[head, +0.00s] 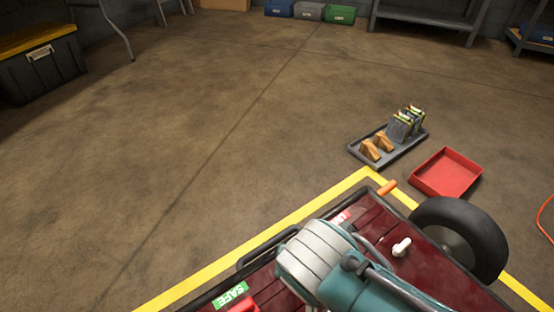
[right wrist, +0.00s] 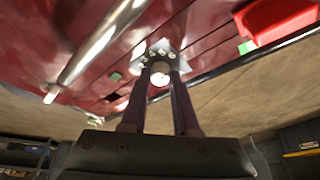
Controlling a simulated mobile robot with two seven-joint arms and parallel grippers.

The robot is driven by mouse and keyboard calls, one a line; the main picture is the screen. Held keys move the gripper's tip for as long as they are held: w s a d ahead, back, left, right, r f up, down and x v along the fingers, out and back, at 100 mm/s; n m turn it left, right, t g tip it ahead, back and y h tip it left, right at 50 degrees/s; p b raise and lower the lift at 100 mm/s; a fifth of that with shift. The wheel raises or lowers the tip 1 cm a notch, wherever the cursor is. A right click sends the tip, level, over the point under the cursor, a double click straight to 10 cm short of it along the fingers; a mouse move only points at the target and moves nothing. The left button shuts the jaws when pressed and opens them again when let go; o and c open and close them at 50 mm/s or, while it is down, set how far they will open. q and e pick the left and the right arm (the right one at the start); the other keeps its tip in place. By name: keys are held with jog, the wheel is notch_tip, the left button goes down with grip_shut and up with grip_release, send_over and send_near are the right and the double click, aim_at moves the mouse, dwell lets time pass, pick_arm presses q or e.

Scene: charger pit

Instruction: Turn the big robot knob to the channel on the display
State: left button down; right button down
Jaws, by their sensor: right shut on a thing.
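The big robot (head: 455,283) is a dark red body with a black wheel, at the bottom right of the head view. In the right wrist view, a pale round knob (right wrist: 160,78) stands at a light grey marked plate (right wrist: 168,55) on the red panel. My right gripper (right wrist: 160,83) is shut on the knob, one dark finger on each side. In the head view my teal and white arm hides the knob and my right gripper. I cannot make out a channel display or the knob's pointing. My left gripper is not in view.
A white lever (head: 402,247) and a green SAFE label (head: 231,296) are on the red body. A red tray (head: 446,190) and a grey tray (head: 405,150) with orange wedges and battery-like blocks lie beyond it.

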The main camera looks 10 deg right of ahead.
dwell(0.5)
jog(key=c, duration=0.7)
grip_release()
jog(key=shift+o, duration=0.2)
jog(key=p+v, duration=0.8)
jog(key=v, duration=0.2)
